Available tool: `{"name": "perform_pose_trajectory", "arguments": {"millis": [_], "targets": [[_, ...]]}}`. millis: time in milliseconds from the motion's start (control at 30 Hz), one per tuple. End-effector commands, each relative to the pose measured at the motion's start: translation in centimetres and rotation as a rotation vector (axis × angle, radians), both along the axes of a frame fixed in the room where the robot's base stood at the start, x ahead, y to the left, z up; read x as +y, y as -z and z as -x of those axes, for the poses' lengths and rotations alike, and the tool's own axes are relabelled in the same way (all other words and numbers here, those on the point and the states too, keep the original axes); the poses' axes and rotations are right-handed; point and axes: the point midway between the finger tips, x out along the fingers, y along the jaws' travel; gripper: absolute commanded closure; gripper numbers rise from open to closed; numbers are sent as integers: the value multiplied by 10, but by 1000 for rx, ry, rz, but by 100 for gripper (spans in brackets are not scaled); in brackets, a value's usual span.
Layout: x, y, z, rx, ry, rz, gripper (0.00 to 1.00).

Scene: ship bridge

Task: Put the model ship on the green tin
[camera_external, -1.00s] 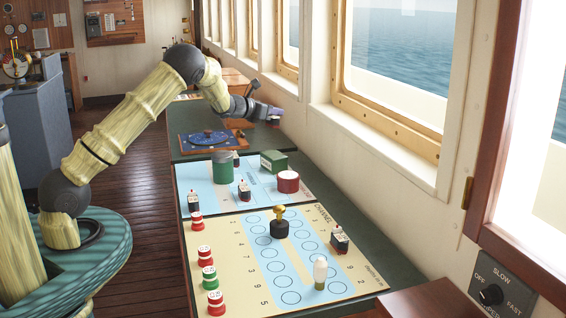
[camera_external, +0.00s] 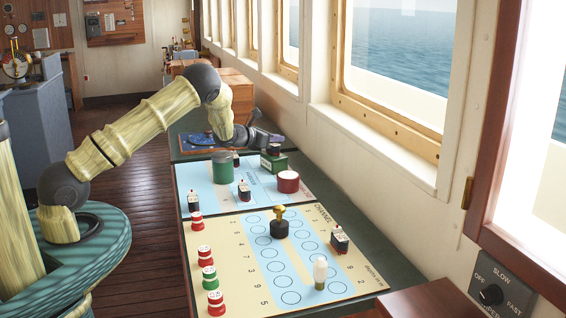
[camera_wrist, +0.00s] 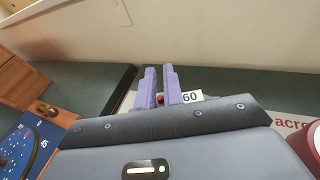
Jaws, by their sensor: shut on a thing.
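My gripper (camera_external: 270,140) is shut on a small dark model ship (camera_external: 273,149) with a red lower part. The ship is directly over a green rectangular tin (camera_external: 274,162) on the far board; I cannot tell whether they touch. In the wrist view, my purple fingers (camera_wrist: 166,88) hide most of the ship, and a bit of red (camera_wrist: 160,99) shows between them. A white label (camera_wrist: 192,97) reading 60 is beside the fingers. A green round container (camera_external: 222,168) stands left of the rectangular tin.
A red round tin (camera_external: 288,182) stands right of the green tin. Other small ships (camera_external: 244,191) and (camera_external: 340,240) stand on the boards. A brass-topped piece (camera_external: 279,223) and a white peg (camera_external: 320,272) are nearer. The window wall is close on the right.

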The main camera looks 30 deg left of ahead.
Motion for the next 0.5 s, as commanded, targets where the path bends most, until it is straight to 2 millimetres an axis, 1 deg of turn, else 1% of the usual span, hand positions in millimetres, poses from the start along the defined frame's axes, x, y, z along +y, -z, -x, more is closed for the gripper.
{"name": "perform_pose_trajectory", "arguments": {"millis": [67,367,400,467,500], "targets": [[0,3,0,-1,0,-1,100],[0,6,0,-1,0,-1,100],[0,4,0,-1,0,-1,85],[0,4,0,-1,0,-1,73],[0,4,0,-1,0,-1,69]]}}
